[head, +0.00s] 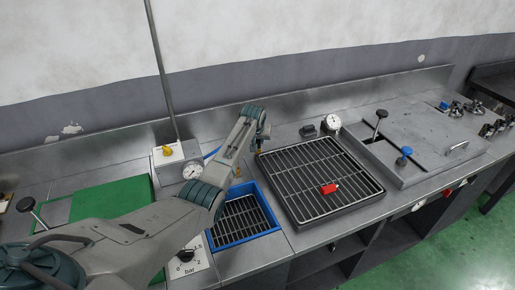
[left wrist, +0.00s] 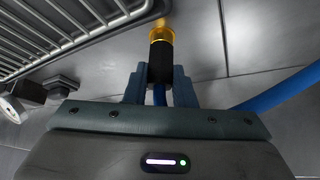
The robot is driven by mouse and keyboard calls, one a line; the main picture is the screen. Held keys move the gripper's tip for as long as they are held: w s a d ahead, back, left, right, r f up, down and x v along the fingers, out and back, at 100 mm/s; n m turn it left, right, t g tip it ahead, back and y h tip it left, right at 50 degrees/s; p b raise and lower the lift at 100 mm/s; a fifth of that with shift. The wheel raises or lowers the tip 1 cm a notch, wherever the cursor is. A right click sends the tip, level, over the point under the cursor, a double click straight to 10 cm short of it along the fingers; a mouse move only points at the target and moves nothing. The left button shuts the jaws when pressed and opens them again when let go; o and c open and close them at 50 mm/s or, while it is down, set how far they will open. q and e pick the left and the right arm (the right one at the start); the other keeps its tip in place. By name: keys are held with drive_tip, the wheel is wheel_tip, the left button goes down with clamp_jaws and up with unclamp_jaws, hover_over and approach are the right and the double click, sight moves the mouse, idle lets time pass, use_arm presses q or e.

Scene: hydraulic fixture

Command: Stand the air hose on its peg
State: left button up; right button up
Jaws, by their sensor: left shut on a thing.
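The air hose end shows in the left wrist view as a black sleeve (left wrist: 160,66) with a brass-coloured tip (left wrist: 162,35). My left gripper (left wrist: 160,88) is shut around the black sleeve, and blue hose (left wrist: 285,92) trails off to the right. In the head view my left gripper (head: 261,139) is over the steel top, by the back left corner of the grated tray. The hose end is mostly hidden there. A bit of blue hose (head: 211,154) shows behind my arm. I cannot make out the peg for certain. My right gripper is not in view.
A grated tray (head: 291,211) holding a red block (head: 328,189) stands to the right of my gripper. A blue-rimmed grated basin (head: 246,239) is in front. A dial gauge (head: 333,122), a gauge box (head: 180,162) and a lidded steel unit (head: 428,140) stand around.

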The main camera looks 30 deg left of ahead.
use_arm(q)
drive_tip(key=shift+f, duration=0.1)
drive_tip(key=o, duration=1)
drive_tip(key=shift+o, duration=0.2)
